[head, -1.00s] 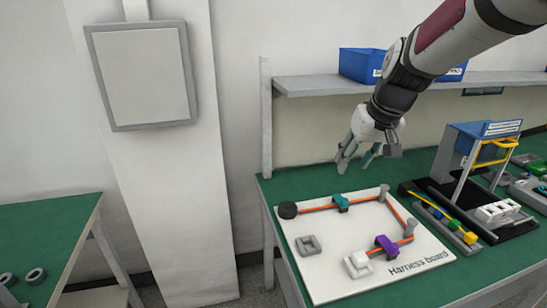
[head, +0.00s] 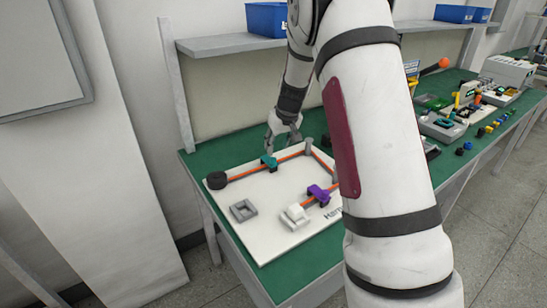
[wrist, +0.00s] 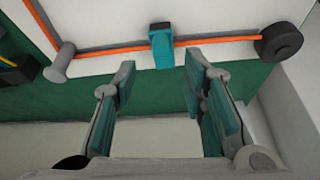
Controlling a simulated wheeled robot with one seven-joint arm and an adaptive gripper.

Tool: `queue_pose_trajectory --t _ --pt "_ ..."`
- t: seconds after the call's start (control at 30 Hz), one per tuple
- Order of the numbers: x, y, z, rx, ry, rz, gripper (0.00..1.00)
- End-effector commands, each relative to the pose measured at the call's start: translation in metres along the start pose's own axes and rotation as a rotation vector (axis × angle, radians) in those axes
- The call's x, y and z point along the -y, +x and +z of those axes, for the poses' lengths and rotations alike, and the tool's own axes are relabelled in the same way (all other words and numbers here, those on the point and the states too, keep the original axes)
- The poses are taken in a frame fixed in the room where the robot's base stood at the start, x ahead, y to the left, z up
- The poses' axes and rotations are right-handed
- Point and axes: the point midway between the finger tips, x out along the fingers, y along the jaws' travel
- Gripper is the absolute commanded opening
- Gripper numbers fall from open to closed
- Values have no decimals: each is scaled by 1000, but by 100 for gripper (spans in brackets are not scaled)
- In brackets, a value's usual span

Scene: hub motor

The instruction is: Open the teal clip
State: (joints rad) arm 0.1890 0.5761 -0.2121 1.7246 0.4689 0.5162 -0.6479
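The teal clip (head: 269,161) sits on the orange cable (head: 291,157) on the white harness board (head: 262,212), between the black round end and a grey post. In the wrist view the teal clip (wrist: 161,46) is beyond my fingertips, near the middle, with its dark top part appearing closed over the cable. My gripper (wrist: 160,72) is open and empty, its two teal-padded fingers spread wide on either side of the clip's line and apart from it. In the head view my gripper (head: 282,138) is just behind the clip, partly hidden by my arm.
A black round piece (head: 216,180) and a grey post (head: 308,146) hold the cable. A purple clip (head: 318,194), a white block (head: 295,216) and a grey square frame (head: 243,210) are on the board. A shelf (head: 230,44) runs behind the table. My arm hides the board's right part.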

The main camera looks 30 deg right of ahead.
Motion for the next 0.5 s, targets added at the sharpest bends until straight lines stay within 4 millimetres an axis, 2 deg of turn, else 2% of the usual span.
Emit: queue_pose_trajectory --t 0.03,0.23,0.5 --pt "0 12 1 4 1 -1 39" --pt "0 47 1 2 1 -1 39" --pt "0 70 0 0 1 -1 39"
